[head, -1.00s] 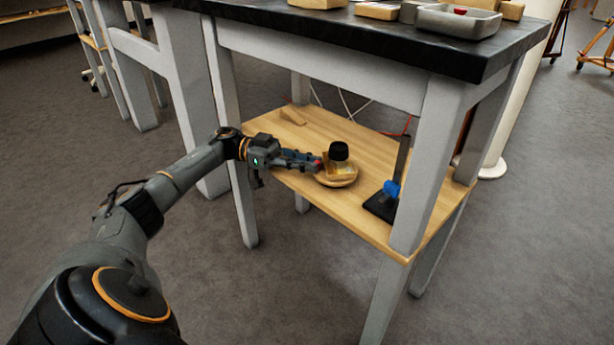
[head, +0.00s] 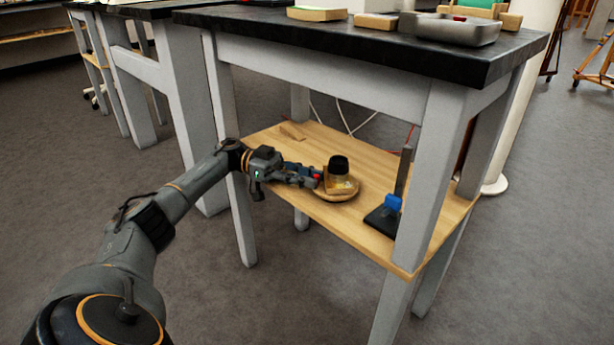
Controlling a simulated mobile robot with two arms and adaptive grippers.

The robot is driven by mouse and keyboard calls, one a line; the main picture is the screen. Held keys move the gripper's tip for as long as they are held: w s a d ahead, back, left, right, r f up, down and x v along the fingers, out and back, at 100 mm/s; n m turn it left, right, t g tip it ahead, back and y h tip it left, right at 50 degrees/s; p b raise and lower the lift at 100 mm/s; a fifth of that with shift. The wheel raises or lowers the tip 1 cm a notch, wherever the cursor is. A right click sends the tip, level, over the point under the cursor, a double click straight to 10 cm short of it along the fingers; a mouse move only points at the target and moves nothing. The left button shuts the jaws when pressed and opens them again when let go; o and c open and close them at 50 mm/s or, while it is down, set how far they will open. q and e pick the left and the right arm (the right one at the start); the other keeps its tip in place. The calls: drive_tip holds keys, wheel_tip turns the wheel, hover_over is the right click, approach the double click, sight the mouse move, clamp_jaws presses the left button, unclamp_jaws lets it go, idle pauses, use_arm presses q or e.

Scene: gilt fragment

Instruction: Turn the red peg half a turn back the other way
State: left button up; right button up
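The red peg (head: 319,175) shows as a small red spot at the fingertips of my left gripper (head: 316,179), beside a round wooden dish on the lower shelf. My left gripper points right, with its fingers close around the red spot; it appears shut on the peg, though the contact is tiny in this view. Most of the peg is hidden by the fingers. A dark-capped jar (head: 339,168) stands on the wooden dish (head: 338,195), just right of the fingertips. My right gripper is not in view.
The wooden shelf (head: 365,228) lies under a black tabletop (head: 300,32), between grey legs (head: 430,170). A black stand with a blue part (head: 393,202) is right of the dish. A wooden wedge (head: 292,131) lies at the back left. A metal tray (head: 455,30) is on top.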

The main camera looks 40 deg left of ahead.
sight(279, 182)
use_arm(q)
drive_tip(key=shift+a, duration=0.15)
drive_tip(key=v, duration=0.5)
drive_tip(key=shift+a, duration=0.4)
drive_tip(key=shift+s+a, duration=0.35)
drive_tip(key=shift+a, duration=0.3)
